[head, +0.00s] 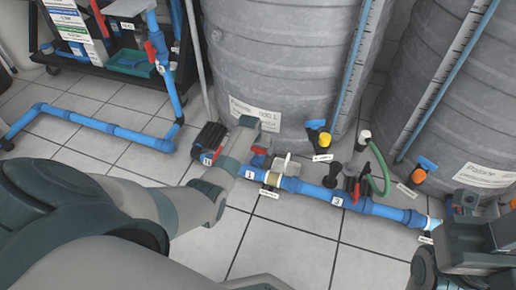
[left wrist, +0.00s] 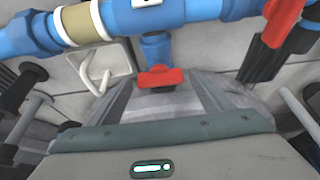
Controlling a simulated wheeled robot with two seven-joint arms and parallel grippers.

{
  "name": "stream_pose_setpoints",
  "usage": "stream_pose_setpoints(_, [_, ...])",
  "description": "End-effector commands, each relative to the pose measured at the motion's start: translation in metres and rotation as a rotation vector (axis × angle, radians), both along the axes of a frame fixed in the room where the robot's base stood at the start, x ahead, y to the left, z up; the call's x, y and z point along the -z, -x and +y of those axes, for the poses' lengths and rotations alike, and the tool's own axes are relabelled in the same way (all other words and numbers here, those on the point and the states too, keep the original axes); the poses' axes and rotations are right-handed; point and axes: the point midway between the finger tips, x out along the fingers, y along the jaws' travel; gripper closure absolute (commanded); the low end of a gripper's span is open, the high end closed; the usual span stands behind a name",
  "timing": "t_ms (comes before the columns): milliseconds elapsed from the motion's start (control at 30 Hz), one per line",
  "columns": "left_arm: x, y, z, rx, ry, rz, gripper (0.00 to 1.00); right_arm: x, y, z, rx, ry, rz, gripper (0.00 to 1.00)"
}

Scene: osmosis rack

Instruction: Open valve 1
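Valve 1 is on the blue pipe near the label "1" (head: 249,175) in the head view. Its red handle (left wrist: 160,77) shows in the left wrist view, on a short blue stub off the pipe. My left gripper (head: 258,135) is over this part of the pipe in the head view and hides some of it. In the left wrist view its fingers (left wrist: 163,92) stand apart, close to the red handle; I cannot tell whether they touch it. My right gripper (head: 480,225) is partly in view at the lower right of the head view, its fingers unclear.
Large grey tanks (head: 280,65) stand behind the pipe. A black pump (head: 208,137) is left of the gripper. Pipe section "3" (head: 337,201), red handles and a green hose (head: 381,172) lie to the right. The tiled floor (head: 290,245) in front is clear.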

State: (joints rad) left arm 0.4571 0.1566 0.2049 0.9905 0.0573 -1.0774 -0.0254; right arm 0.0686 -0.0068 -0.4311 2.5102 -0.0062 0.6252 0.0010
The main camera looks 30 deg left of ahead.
Motion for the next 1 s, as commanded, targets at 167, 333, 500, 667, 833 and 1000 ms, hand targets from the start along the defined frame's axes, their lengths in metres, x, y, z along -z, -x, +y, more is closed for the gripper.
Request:
stream_pose_setpoints(167, [0.000,0.000,0.000,0.000,0.000,0.000,0.65,0.000,0.000,0.000,0.000,0.000,0.000,0.69])
stream_pose_setpoints(333, [0.000,0.000,0.000,-0.003,0.000,0.000,0.65,-0.001,0.000,0.000,0.000,0.000,-0.001,0.69])
stream_pose_setpoints(500, [-0.001,0.000,-0.001,-0.026,0.001,0.002,0.65,-0.003,0.001,-0.002,0.003,-0.003,-0.005,0.69])
stream_pose_setpoints(667, [-0.002,0.000,-0.002,-0.082,0.002,0.001,0.65,-0.003,0.001,-0.006,0.018,-0.002,0.008,0.69])
stream_pose_setpoints(833, [-0.003,-0.001,-0.002,-0.183,0.001,0.001,0.65,0.000,0.002,-0.013,0.038,0.006,0.025,0.69])
stream_pose_setpoints(1000, [-0.002,-0.002,-0.004,-0.319,0.001,0.001,0.65,0.005,0.002,-0.016,0.055,0.018,0.045,0.69])
